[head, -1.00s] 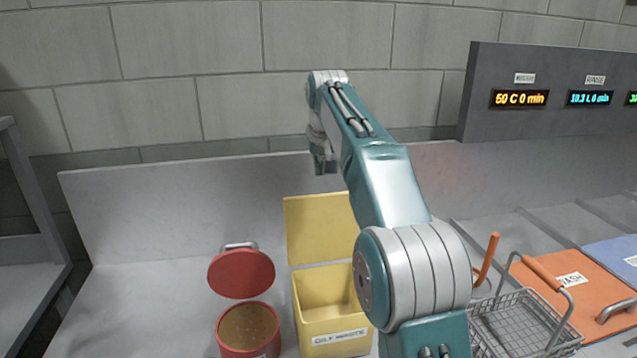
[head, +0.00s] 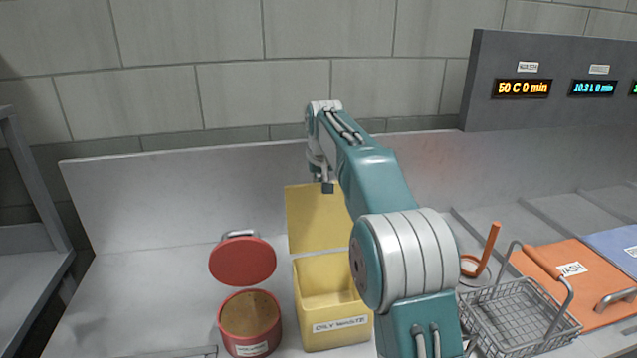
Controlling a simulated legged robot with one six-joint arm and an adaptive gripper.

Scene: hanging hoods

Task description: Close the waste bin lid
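A yellow bin (head: 335,331) labelled OILY WASTE stands on the steel counter. Its yellow lid (head: 313,222) is hinged open and upright at the back. The bin's inside shows empty where I can see it. My arm comes in from the bottom right, hiding the bin's right side. My gripper (head: 326,187) hangs at the arm's far end, in front of the lid's upper right edge in the picture. It is small and partly hidden by the arm, so I cannot tell if it touches the lid or how its fingers stand.
Left of the bin stands a red pot (head: 249,322) with brown content and its red lid (head: 242,261) raised. On the right are a wire basket (head: 520,320), an orange WASH lid (head: 585,285) and a blue lid (head: 616,252). The counter's left side is clear.

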